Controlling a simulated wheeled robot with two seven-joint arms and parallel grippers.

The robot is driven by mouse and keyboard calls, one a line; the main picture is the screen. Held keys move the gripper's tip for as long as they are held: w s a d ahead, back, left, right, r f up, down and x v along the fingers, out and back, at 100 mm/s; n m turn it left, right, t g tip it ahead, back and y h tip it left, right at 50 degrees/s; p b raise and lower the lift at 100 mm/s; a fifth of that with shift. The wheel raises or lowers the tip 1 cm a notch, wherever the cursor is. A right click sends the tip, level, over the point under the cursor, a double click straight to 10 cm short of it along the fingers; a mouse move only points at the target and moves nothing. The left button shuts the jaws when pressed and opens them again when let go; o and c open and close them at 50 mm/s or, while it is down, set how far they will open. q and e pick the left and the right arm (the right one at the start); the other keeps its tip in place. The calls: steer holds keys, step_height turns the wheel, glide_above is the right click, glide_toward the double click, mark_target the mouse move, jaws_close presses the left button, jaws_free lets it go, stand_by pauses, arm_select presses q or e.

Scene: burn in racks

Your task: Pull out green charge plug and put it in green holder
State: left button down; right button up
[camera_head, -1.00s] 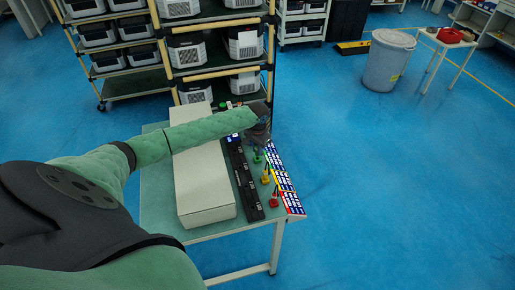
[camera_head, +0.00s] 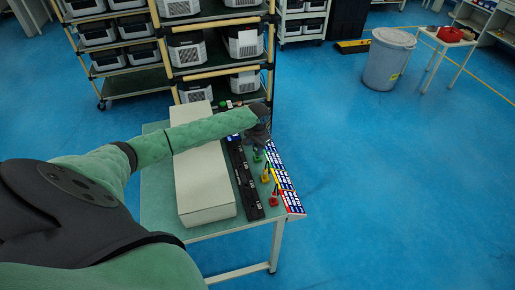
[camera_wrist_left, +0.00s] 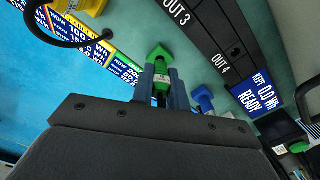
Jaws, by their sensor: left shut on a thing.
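My left gripper (camera_head: 257,143) reaches over the far right part of the table (camera_head: 153,190). In the left wrist view its two fingers (camera_wrist_left: 161,90) are shut on the green plug (camera_wrist_left: 161,86), which has a pale band. The green holder (camera_wrist_left: 159,53) shows just beyond the fingertips; it also shows in the head view (camera_head: 257,158) below the gripper. Whether the plug touches the holder or hangs above it I cannot tell. My right gripper is out of view.
A black strip marked OUT 3 and OUT 4 (camera_wrist_left: 205,35) runs beside the holders. A blue piece (camera_wrist_left: 202,98) is close to the fingers. Yellow (camera_head: 266,178) and red (camera_head: 275,200) holders stand nearer the front. A long pale box (camera_head: 203,180) lies left.

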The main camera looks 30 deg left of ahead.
arm_select(q)
steer(key=shift+f, duration=0.85)
steer(key=c, duration=1.3)
jaws_free()
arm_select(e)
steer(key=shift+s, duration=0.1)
arm_select(q)
steer(key=shift+r+b, duration=0.85)
steer(key=shift+r, duration=0.1)
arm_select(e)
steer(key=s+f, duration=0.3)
arm_select(q)
step_height(320, 180, up, 5)
steer(key=shift+f+b, duration=0.2)
steer(key=shift+b, duration=0.65)
steer(key=shift+r, duration=0.6)
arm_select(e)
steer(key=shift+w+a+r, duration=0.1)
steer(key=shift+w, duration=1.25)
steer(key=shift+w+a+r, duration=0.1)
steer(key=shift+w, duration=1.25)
